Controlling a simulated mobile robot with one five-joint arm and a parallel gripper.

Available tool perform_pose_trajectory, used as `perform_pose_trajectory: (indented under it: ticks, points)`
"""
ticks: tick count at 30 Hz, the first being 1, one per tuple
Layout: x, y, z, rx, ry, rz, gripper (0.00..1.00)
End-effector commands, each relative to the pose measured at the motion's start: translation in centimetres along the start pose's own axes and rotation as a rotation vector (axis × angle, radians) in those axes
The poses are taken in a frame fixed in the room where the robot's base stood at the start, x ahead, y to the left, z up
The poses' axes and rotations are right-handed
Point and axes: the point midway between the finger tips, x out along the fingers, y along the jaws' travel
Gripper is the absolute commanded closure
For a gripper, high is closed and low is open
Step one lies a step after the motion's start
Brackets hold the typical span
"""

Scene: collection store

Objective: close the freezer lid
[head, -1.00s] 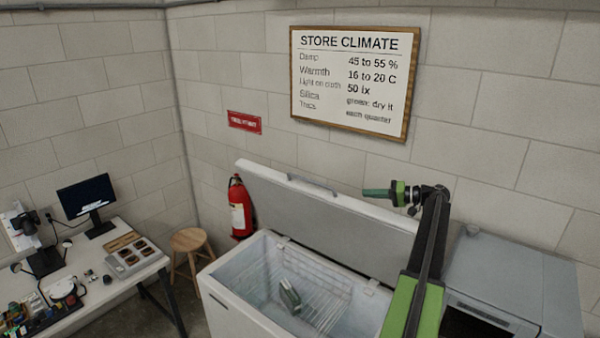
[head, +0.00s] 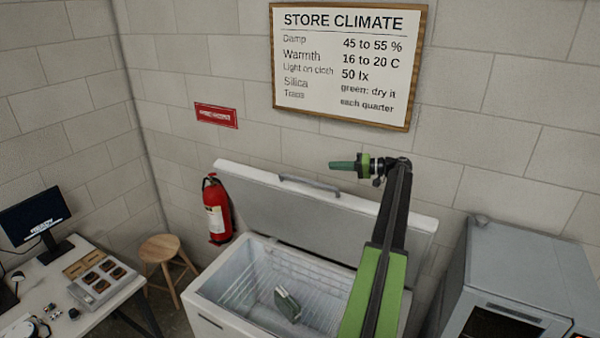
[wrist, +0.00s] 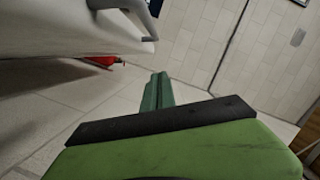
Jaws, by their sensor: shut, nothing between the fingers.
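The white chest freezer (head: 216,309) stands open against the back wall. Its lid (head: 262,205) is raised and tilted back towards the wall, with a grey handle (head: 310,186) along its upper edge. My gripper (head: 334,165) is shut and empty. In the head view it appears just above and right of the handle, pointing left, apart from the lid. In the wrist view the shut green fingers (wrist: 157,92) point up the picture, with the pale lid (wrist: 75,28) and part of its handle (wrist: 140,12) at upper left. My arm hides the right part of the freezer.
A packet (head: 287,304) lies inside the freezer. A grey machine (head: 525,265) stands to the right. A cluttered workbench (head: 100,318) is at left.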

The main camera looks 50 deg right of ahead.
Motion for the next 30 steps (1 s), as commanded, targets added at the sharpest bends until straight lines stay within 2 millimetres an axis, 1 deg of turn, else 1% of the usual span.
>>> perform_pose_trajectory:
  ticks: [2,5,15,17,19,22,25,30]
  points:
    - [0.5,0.0,0.0,0.0,-0.001,-0.001,1.0]
    - [1.8,0.0,0.1,0.0,-0.002,-0.001,1.0]
    - [9.2,0.0,0.2,-0.001,-0.005,-0.003,1.0]
    - [10.3,0.0,0.2,-0.001,-0.004,-0.002,1.0]
    - [10.7,0.2,1.8,-0.001,-0.003,-0.001,1.0]
    - [11.0,0.1,3.1,0.0,-0.003,-0.001,1.0]
    - [11.2,0.0,3.8,0.0,-0.003,-0.002,1.0]
    - [11.3,-0.1,4.0,0.0,-0.003,-0.002,1.0]
